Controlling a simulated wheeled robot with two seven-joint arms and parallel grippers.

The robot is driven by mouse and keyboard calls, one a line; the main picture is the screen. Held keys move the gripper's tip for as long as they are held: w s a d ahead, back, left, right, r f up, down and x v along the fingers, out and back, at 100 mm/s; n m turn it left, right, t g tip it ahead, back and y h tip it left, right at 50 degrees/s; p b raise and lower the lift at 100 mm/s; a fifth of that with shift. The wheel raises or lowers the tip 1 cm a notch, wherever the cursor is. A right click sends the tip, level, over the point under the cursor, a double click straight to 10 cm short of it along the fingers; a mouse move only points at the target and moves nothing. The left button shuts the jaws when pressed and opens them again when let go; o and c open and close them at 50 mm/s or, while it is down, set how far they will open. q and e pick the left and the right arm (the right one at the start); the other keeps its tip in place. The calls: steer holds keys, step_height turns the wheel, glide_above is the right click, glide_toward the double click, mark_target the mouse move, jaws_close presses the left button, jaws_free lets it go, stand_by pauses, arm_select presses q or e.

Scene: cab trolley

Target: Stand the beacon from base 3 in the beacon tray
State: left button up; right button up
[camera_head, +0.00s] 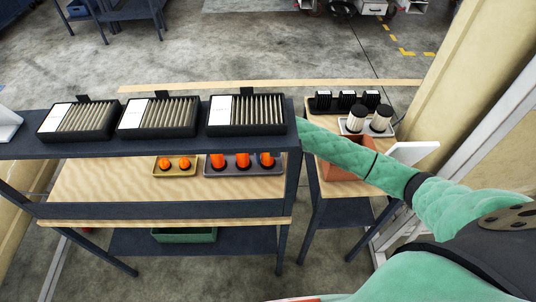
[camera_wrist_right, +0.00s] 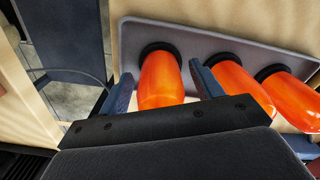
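Three orange beacons with dark round ends stand in a grey tray (camera_head: 213,171) on the wooden surface under the dark shelf; the tray also shows in the right wrist view (camera_wrist_right: 215,38). My right gripper (camera_wrist_right: 162,84) is open, with its blue-grey fingers on either side of the leftmost beacon (camera_wrist_right: 160,78) there. Narrow gaps show between the fingers and this beacon. The middle beacon (camera_wrist_right: 240,88) is close beside the right finger. In the head view the shelf hides my right gripper. No base number is readable. My left gripper is not in view.
Three filter boxes (camera_head: 247,127) stand on the shelf (camera_head: 150,146) above. A yellow tray (camera_head: 158,171) with two small orange pieces is left of the grey tray. A side table at right holds dark round parts, a white tray with two filters and a terracotta bin (camera_head: 345,172).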

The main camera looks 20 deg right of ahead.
steer(key=shift+w+r+b, duration=0.1)
steer(key=shift+r+b, duration=0.4)
steer(key=shift+r, duration=0.1)
step_height(320, 180, up, 5)
steer(key=shift+f+b, duration=0.1)
steer(key=shift+b, duration=1.1)
steer(key=shift+r, duration=0.85)
